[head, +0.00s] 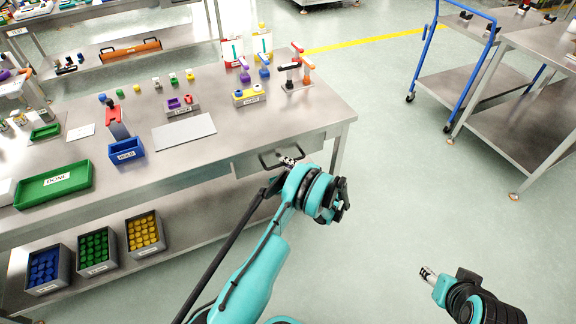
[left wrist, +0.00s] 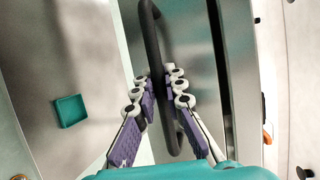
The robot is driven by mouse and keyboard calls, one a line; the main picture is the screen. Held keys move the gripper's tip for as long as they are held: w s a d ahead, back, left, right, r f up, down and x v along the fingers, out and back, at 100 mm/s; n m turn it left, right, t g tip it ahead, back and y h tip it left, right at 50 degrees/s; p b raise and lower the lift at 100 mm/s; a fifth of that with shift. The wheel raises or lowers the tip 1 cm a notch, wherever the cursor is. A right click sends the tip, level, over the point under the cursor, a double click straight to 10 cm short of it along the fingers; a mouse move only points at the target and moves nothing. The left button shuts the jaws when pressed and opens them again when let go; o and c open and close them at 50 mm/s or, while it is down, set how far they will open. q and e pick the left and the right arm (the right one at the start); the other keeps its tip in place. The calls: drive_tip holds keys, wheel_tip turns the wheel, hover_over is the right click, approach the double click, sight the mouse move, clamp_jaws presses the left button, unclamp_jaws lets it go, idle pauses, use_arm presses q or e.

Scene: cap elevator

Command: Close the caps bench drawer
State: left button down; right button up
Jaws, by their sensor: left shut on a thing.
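The caps bench drawer (head: 247,162) is a grey metal drawer under the right end of the steel workbench (head: 190,138). Its black bar handle (head: 267,158) sticks out from the front. My left gripper (head: 289,161) is at this handle in the head view. In the left wrist view its purple-padded fingers (left wrist: 164,95) are on both sides of the handle (left wrist: 153,45) and close around it. The drawer's inside is hidden, and I cannot tell how far out it stands. My right gripper (head: 428,273) is low at the right, over the floor, away from the bench; its fingers are too small to judge.
The bench top carries a blue bin (head: 126,150), a green tray (head: 53,185), a grey plate (head: 184,131) and a hook stand (head: 297,76). Bins of coloured caps (head: 97,252) stand on the lower shelf. A blue-handled cart (head: 470,92) is at right; floor between is clear.

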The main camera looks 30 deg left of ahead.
use_arm(q)
drive_tip(key=shift+w+a+f, duration=0.1)
drive_tip(key=shift+w+a, duration=0.15)
drive_tip(key=c, duration=1.6)
unclamp_jaws()
drive_tip(key=shift+s, duration=0.1)
drive_tip(key=shift+d, duration=0.1)
drive_tip(key=v, duration=1.2)
